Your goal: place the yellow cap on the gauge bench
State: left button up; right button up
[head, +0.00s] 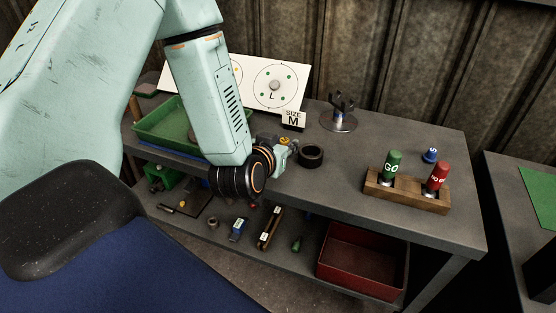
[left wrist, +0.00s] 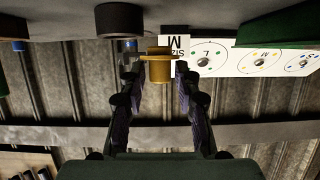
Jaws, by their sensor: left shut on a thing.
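The yellow cap (left wrist: 159,68) is between the fingertips of my left gripper (left wrist: 158,75) in the left wrist view, which looks upside down. The left gripper is shut on it. In the head view the yellow cap (head: 285,141) is a small patch, mostly covered by my left gripper (head: 283,150). They are over the gauge bench (head: 340,175), just left of a black ring. I cannot tell whether the cap touches the bench top. My right gripper is in neither view.
The black ring (head: 310,156) and the "SIZE M" sign (head: 293,119) are close to the gripper. A dark stand (head: 338,118) is behind. A wooden block (head: 406,190) holds green and red gauges. A green tray (head: 160,127) is left. Bench top between ring and block is clear.

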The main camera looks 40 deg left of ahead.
pick_arm(q)
jog(key=shift+w+d+f, duration=0.1)
jog(key=shift+d+f, duration=0.05)
jog(key=shift+f, duration=0.25)
notch_tip(320, 180, down, 3)
jog(key=shift+f+b, duration=0.15)
jog(key=shift+b, duration=0.3)
jog(key=shift+a+f, duration=0.2)
jog(key=shift+f, duration=0.25)
jog(key=shift+d, duration=0.25)
jog(key=o, duration=0.6)
jog(key=shift+a, duration=0.1)
jog(key=shift+o, duration=0.7)
jog(key=shift+f, duration=0.1)
jog(key=shift+o, duration=0.4)
